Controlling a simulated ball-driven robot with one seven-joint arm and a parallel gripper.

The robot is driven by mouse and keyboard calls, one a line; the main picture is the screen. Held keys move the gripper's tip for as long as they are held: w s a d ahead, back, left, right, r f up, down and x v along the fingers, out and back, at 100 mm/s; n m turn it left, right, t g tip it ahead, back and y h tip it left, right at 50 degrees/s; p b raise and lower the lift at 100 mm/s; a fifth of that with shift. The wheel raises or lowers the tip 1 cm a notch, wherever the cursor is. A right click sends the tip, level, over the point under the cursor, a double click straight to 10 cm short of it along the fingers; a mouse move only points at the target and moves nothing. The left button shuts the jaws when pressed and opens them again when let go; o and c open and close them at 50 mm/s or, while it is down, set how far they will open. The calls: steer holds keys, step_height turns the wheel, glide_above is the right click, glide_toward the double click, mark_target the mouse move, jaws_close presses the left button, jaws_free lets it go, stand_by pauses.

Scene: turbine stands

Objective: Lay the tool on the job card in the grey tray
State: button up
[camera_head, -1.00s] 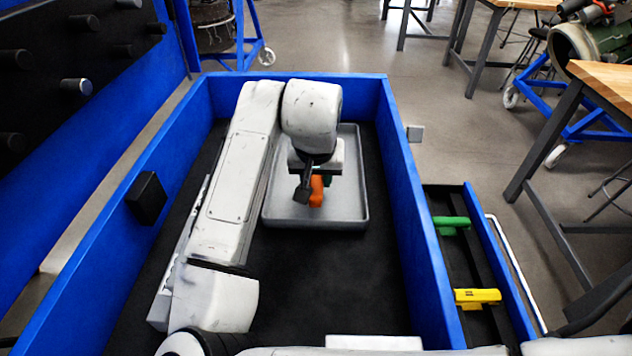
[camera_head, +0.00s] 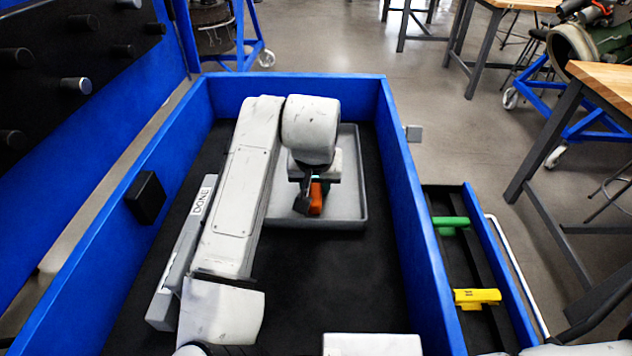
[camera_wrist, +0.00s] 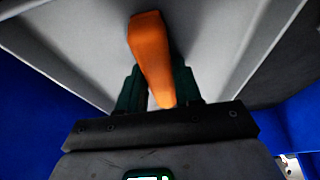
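The orange tool (camera_head: 316,197) is between the dark fingers of my gripper (camera_head: 306,196), over the near part of the grey tray (camera_head: 350,200). In the wrist view the orange tool (camera_wrist: 150,50) sticks out between the two dark green fingers (camera_wrist: 160,92), which close on it from both sides. The tray's pale floor (camera_wrist: 215,45) lies beyond it in that view. I cannot tell how high the tool is above the tray floor. The job card is not visible; my arm and wrist hide part of the tray.
The tray sits inside a blue-walled bin (camera_head: 405,180) with a black floor. A grey box labelled DONE (camera_head: 180,270) stands left of my arm. A side shelf at right holds a green tool (camera_head: 450,222) and a yellow tool (camera_head: 477,296).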

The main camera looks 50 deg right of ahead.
steer(key=shift+o, duration=1.4)
steer(key=shift+s+f, duration=0.15)
steer(key=shift+f, duration=0.65)
steer(key=shift+o, duration=0.3)
steer(key=shift+r, duration=0.3)
steer(key=v, duration=0.8)
steer(key=w+p+v, duration=0.1)
steer(key=v, duration=0.4)
steer(key=shift+d+r, duration=0.1)
steer(key=shift+d, duration=0.2)
